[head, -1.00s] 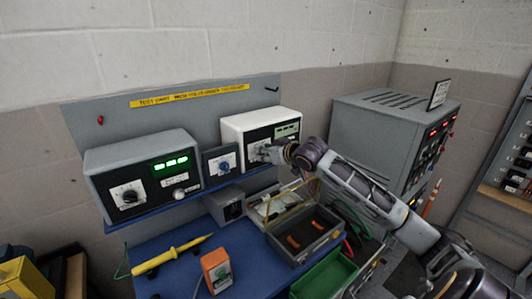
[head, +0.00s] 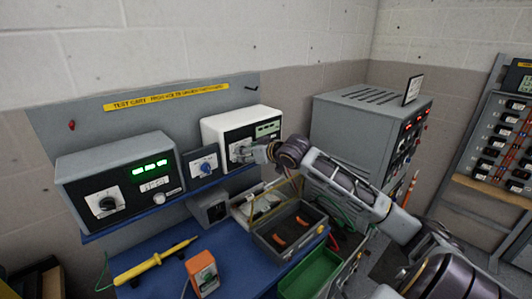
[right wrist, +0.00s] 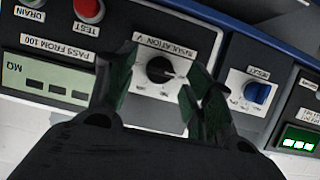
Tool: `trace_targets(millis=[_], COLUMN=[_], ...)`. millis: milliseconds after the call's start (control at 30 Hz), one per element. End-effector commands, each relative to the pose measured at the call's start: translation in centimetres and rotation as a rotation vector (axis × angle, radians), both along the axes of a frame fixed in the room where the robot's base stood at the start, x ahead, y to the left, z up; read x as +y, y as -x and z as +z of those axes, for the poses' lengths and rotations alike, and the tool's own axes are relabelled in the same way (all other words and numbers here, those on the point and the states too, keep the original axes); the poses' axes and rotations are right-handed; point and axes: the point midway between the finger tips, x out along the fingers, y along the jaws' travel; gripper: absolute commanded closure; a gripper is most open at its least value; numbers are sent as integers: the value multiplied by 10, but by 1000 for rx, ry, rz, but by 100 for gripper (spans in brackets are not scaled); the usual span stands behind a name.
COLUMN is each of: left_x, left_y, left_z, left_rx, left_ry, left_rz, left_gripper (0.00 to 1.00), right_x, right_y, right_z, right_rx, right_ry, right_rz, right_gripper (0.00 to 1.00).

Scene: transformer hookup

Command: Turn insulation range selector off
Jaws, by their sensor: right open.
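The insulation range selector is a round black knob (right wrist: 159,70) on the white-cased tester (head: 213,128). In the right wrist view it sits under the "INSULATION V" label, with a white pointer mark toward picture right. My right gripper (right wrist: 161,62) is open, its dark green fingertips on either side of the knob in that view. I cannot tell whether they touch it. In the head view my right gripper (head: 259,152) is at the tester's front panel and hides part of the knob. My left gripper is not in view.
A small box with a blue knob (head: 204,167) stands beside the tester. A grey meter with a green display (head: 115,180) is further left. Below are a grey tray (head: 270,243), a green bin (head: 310,272), a yellow probe (head: 150,262) and an orange device (head: 202,272).

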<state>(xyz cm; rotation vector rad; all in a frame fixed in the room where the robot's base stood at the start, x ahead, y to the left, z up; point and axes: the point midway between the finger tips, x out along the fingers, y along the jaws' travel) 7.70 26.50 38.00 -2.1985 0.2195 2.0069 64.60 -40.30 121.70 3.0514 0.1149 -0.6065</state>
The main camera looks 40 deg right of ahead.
Motion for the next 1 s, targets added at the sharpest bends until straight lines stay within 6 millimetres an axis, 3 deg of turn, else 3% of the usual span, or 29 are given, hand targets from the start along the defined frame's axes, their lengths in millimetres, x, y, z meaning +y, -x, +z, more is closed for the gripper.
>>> trace_targets(millis=[1000], left_x=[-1], left_y=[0], left_z=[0], left_rx=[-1], left_ry=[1], left_rz=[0], left_gripper=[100], right_x=[-4], right_y=[62], right_z=[25], right_rx=[1], right_ry=[-1], right_rz=[1], right_gripper=[48])
